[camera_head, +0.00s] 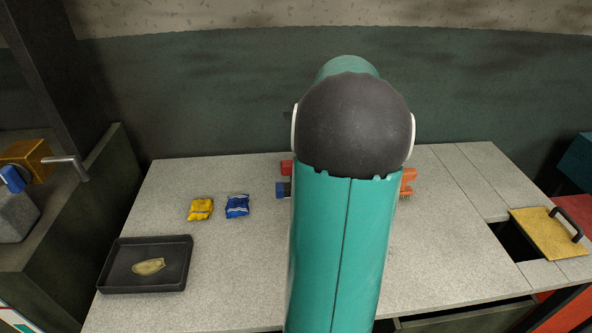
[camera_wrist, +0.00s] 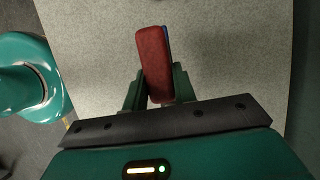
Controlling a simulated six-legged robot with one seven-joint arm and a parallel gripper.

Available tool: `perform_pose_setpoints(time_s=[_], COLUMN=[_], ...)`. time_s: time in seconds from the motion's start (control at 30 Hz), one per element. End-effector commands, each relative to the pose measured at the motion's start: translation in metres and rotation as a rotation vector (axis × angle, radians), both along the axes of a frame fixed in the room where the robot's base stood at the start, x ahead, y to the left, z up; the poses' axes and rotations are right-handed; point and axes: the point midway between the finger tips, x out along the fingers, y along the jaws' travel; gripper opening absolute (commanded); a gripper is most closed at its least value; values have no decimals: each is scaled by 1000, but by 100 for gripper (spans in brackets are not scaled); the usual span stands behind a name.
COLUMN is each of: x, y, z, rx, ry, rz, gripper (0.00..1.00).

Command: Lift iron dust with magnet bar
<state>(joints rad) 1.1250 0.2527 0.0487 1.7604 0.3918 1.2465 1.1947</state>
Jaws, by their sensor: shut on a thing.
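In the wrist view my gripper (camera_wrist: 157,92) is shut on a red bar with a blue strip along its right edge, the magnet bar (camera_wrist: 153,60). The bar sticks out past the fingertips over the pale grey tabletop. In the head view my arm hides the gripper. A red piece and a blue piece, seemingly parts of the magnet bar (camera_head: 287,167), show at the arm's left edge. I cannot make out any iron dust. A black tray (camera_head: 110,282) at the front left holds a flat yellowish patch (camera_head: 149,266); I cannot tell what it is.
The speckled grey table (camera_head: 240,265) is bare at centre left. A yellow packet (camera_head: 200,209) and a blue packet (camera_head: 237,206) lie behind the tray. An orange brush-like thing (camera_head: 408,181) is partly hidden right of my arm. A yellow lid with a handle (camera_head: 545,232) lies beside a dark opening.

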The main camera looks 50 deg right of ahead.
Motion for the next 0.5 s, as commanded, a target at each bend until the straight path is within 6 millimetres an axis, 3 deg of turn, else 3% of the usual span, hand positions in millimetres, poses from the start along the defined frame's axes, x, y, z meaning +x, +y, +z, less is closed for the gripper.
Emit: perform_pose_setpoints(time_s=[0.3,0.5], x=[-54,-78], y=[18,25], z=[29,39], rx=[-3,-3], ry=[-2,-1], rz=[-2,-1], gripper=[0,0])
